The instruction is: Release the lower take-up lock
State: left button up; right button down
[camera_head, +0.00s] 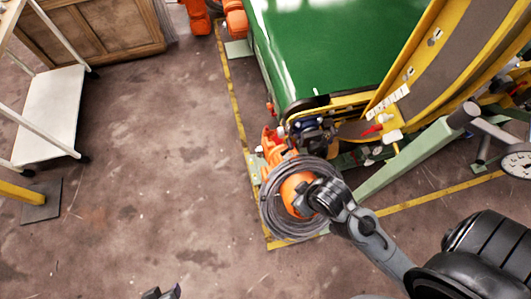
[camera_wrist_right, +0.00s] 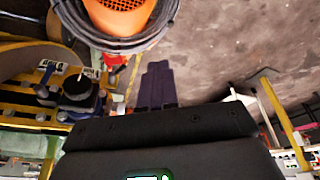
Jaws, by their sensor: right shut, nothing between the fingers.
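A mechanism with a black knob (camera_wrist_right: 77,87) and blue parts lies left of my fingers there. My right gripper (camera_wrist_right: 158,72) is shut and empty, apart from the coil in that view. In the head view my right arm covers part of the coil. A dark tip at the bottom edge (camera_head: 161,293) seems to be my left gripper, mostly cut off.
A green machine housing (camera_head: 325,45) and a yellow curved guard (camera_head: 440,60) stand behind the coil. A red-handled part (camera_head: 374,130) sits to the right, near a pale green beam (camera_head: 405,160). A white cart (camera_head: 48,115) stands at left. The floor between is clear.

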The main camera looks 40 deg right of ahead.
jog(key=w+d+f+m+h+p, duration=0.1)
jog(key=w+f+m+h+p, duration=0.1)
jog(key=w+p, duration=0.3)
jog(key=w+d+f+m+h+p, duration=0.2)
jog(key=w+f+m+h+p, duration=0.1)
jog(key=w, duration=1)
jog(key=shift+w+f+p, duration=0.4)
jog(key=shift+f+p, duration=0.45)
jog(key=shift+f, duration=0.05)
jog(key=shift+d+f, duration=0.1)
jog(key=shift+f, duration=0.05)
jog(key=b, duration=0.5)
send_near(283, 152)
notch_tip(283, 152, down, 3)
jog(key=w, duration=0.3)
jog(key=shift+s+d+f+b, duration=0.2)
jog(key=shift+d+f+b, duration=0.1)
jog(key=shift+d+f, duration=0.35)
jog(key=shift+s+d+f+b, duration=0.15)
jog(key=shift+d+f+b, duration=0.15)
jog(key=shift+d+f, duration=0.3)
